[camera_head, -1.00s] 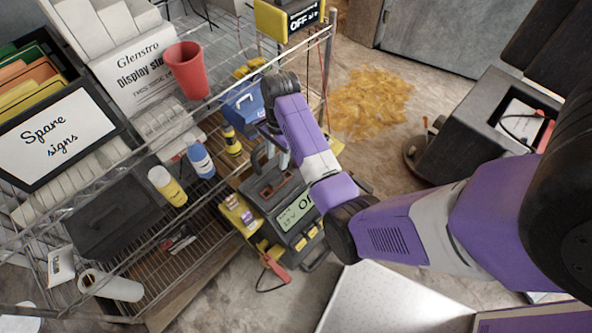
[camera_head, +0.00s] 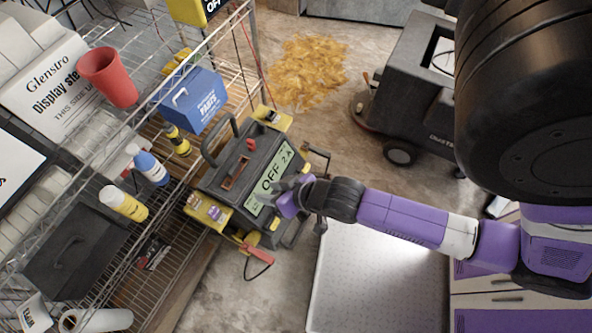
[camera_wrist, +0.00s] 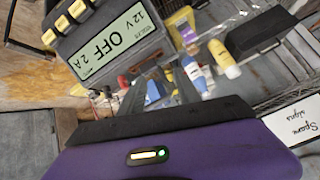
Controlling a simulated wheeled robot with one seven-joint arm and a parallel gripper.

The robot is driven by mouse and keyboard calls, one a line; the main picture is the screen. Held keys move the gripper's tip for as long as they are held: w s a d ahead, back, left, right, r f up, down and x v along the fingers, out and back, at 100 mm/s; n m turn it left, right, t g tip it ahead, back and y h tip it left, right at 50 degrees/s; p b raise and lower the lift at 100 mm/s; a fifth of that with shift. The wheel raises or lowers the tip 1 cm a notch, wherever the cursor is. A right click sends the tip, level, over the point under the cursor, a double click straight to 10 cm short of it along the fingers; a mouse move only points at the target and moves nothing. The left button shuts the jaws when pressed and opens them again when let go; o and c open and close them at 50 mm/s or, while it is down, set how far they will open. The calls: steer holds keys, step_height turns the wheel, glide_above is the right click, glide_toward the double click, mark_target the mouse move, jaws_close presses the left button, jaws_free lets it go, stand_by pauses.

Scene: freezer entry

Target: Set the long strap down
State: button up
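No long strap can be made out in either view. In the head view my gripper (camera_head: 291,196) is over the front of a black and yellow charger (camera_head: 240,172) whose display reads OFF, 2A. Whether it touches the charger cannot be told. In the wrist view the gripper's two grey fingers (camera_wrist: 160,86) appear apart, with no strap visible between them; shelf goods show through the gap. The charger's display (camera_wrist: 112,42) is at the upper left there.
A wire shelf at left holds a red cup (camera_head: 108,77), a blue parts box (camera_head: 193,100), bottles and a dark case (camera_head: 75,250). A pale speckled panel (camera_head: 375,285) lies at lower right. A dark wheeled machine (camera_head: 405,95) and yellow scattered material (camera_head: 306,72) are behind.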

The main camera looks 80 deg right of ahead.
steer(key=s+a+r+n+t+y, duration=0.1)
steer(key=s+a+r+n+t, duration=0.2)
steer(key=r, duration=0.7)
steer(key=s+a+r+n+t+y, duration=0.1)
steer(key=s+a+r+n+t, duration=0.2)
steer(key=a+r, duration=0.4)
step_height(320, 180, up, 4)
steer(key=s+n, duration=0.1)
steer(key=s, duration=0.1)
steer(key=shift+s+a+r+y, duration=0.2)
steer(key=shift+s+y, duration=0.1)
steer(key=shift+s, duration=0.1)
